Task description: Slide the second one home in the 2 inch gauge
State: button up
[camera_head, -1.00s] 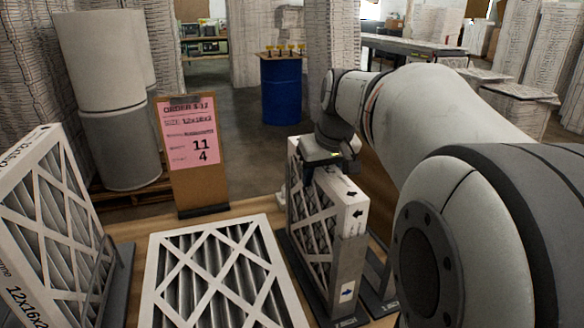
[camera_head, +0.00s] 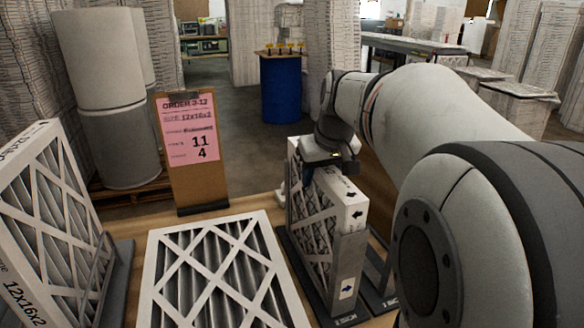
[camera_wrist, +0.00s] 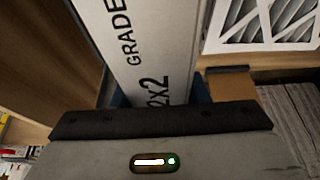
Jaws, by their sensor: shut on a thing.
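A white-framed pleated filter (camera_head: 322,212) stands upright on edge in the grey gauge (camera_head: 345,268) at the right of the table, with black arrows on its narrow side. My gripper (camera_head: 322,157) is shut on the filter's top edge. In the wrist view the filter's white edge (camera_wrist: 143,45), printed "GRADE" and "2x2", runs down into my gripper (camera_wrist: 160,112); the fingertips are hidden. Whether the filter touches the gauge's bottom cannot be seen.
Another filter (camera_head: 222,275) lies flat on the table, left of the gauge. A labelled filter (camera_head: 45,215) leans in a grey stand at far left. A clipboard with a pink order sheet (camera_head: 190,130) stands behind. A blue drum (camera_head: 281,88) is farther back.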

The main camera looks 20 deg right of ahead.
jog(key=o, duration=1.4)
jog(key=p+v, duration=0.1)
jog(key=v, duration=0.6)
jog(key=shift+s+r, duration=0.2)
jog(key=shift+r, duration=0.15)
